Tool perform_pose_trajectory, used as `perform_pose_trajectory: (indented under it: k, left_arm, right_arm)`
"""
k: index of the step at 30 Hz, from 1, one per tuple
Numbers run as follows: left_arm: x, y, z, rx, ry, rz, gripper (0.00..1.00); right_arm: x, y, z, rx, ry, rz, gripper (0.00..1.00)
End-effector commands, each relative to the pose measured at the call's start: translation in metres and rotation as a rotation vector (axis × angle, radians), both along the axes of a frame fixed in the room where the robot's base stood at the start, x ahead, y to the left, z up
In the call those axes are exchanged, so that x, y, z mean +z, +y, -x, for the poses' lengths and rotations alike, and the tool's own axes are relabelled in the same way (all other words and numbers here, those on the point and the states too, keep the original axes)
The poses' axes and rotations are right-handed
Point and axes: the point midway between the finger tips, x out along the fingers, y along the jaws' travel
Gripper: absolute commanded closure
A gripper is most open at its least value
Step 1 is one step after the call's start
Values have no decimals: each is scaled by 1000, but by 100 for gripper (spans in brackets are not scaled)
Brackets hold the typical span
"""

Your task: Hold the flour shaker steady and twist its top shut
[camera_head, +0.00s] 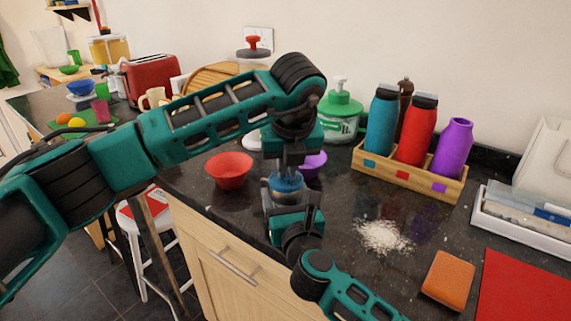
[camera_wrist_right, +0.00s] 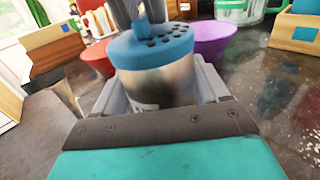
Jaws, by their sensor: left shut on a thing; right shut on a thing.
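The flour shaker (camera_wrist_right: 158,82) is a metal can with a blue perforated top (camera_wrist_right: 150,45). It stands upright in the right wrist view, between the fingers of my right gripper (camera_wrist_right: 165,95), which is shut on its body. In the head view the blue top (camera_head: 287,181) shows between my two grippers. My left gripper (camera_head: 285,165) comes down from above and is shut on the top. My right gripper (camera_head: 287,200) reaches in from the front. Much of the can is hidden by the grippers in the head view.
A red bowl (camera_head: 229,169) and a purple bowl (camera_head: 313,163) stand close behind the shaker. Spilled flour (camera_head: 382,236) lies to the right. A wooden rack (camera_head: 410,177) with bottles stands behind it. An orange block-like item (camera_head: 448,279) and a red mat (camera_head: 525,290) lie at front right.

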Motion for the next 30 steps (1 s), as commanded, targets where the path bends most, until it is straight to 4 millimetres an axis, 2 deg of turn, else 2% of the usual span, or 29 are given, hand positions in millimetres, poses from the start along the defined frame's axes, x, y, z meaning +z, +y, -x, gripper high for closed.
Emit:
perform_pose_trajectory:
  k: [18, 30]
  left_arm:
    - [1, -6, -3, 570, -2, 0, 100]
    - [1, -7, -5, 796, -2, 1, 100]
  right_arm:
    - [-1, 0, 0, -1, 1, 0, 63]
    - [-1, 0, 0, -1, 1, 0, 63]
